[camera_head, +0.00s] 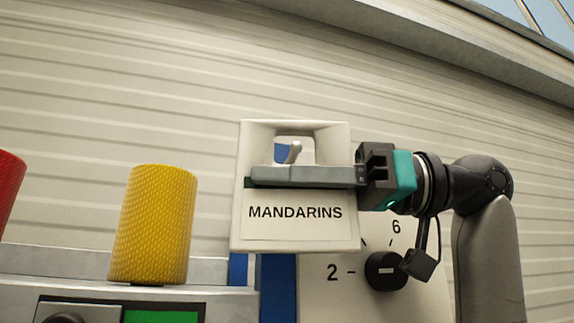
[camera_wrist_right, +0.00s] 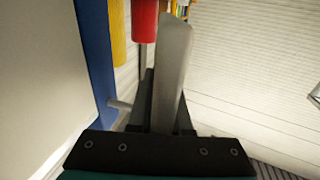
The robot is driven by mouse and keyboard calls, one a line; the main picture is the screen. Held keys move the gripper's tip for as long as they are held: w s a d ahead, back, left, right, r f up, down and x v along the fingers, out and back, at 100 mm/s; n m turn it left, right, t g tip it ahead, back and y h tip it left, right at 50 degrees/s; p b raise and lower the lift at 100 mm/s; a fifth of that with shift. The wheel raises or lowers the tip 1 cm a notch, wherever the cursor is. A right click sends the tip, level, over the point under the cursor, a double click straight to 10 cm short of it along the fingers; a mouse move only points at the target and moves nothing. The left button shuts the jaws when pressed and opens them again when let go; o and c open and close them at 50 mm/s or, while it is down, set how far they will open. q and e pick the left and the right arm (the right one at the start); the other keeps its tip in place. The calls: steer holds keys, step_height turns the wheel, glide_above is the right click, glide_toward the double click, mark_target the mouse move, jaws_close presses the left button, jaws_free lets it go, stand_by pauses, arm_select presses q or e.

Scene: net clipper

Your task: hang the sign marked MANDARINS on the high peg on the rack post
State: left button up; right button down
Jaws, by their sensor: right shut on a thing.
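The white sign marked MANDARINS (camera_head: 295,232) hangs upright in my right gripper (camera_head: 305,176), whose grey fingers are shut across it just below its handle opening. A light grey peg (camera_head: 293,152) shows through that opening, with the blue rack post (camera_head: 278,290) behind the sign. I cannot tell whether the peg passes through the opening or only lies behind it. In the right wrist view the post (camera_wrist_right: 93,60) runs along the left and a short peg (camera_wrist_right: 119,104) sticks out from it towards my right gripper (camera_wrist_right: 165,80). My left gripper is out of view.
A white dial panel (camera_head: 325,300) with a black knob (camera_head: 385,270) is below right of the sign. A yellow roll (camera_head: 152,225) stands left on a grey unit (camera_head: 215,270), with a red roll (camera_head: 8,185) at the far left. Above the sign is clear, before a slatted wall.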

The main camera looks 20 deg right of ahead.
steer(key=shift+w+f, duration=0.4)
steer(key=shift+w, duration=0.4)
steer(key=shift+w+f, duration=0.35)
steer(key=shift+w, duration=0.4)
steer(key=c, duration=0.8)
jaws_free()
steer(key=shift+o, duration=0.2)
